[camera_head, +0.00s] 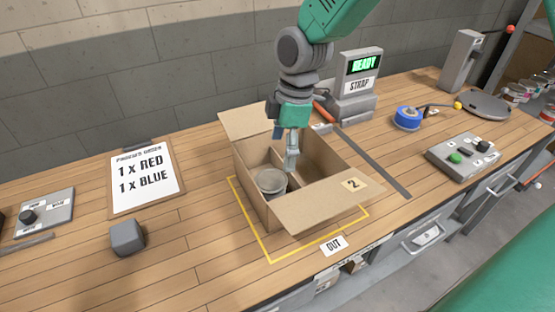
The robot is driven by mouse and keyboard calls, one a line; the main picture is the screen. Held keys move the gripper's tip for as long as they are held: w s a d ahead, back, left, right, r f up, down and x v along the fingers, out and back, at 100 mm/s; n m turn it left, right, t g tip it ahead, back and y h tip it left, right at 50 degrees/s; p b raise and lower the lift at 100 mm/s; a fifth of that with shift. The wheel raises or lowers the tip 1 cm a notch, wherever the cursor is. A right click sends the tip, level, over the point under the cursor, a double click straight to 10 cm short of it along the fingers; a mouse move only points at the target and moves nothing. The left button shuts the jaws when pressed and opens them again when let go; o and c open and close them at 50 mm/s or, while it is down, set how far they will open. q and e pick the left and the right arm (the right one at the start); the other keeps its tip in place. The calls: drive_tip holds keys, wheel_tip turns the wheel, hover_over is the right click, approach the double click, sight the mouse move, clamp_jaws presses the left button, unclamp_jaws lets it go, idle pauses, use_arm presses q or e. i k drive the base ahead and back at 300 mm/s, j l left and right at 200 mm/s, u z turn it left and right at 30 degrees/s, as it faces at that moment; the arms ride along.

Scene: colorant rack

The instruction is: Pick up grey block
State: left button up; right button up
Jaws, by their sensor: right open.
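The grey block (127,238) sits on the wooden bench at the lower left, with rounded edges. Nothing is touching it. My right gripper (284,150) points down over the open cardboard box (312,207), well to the right of the block and apart from it. It is open, and no object shows between its fingers. My left gripper is out of view.
The box holds a round grey-lidded can (271,181), and its flaps stick out. An order board (145,180) lies behind the block, and a knob panel (44,213) lies to its left. Bare bench lies around the block.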

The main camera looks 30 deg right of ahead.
sight(127, 238)
drive_tip(key=k, duration=1)
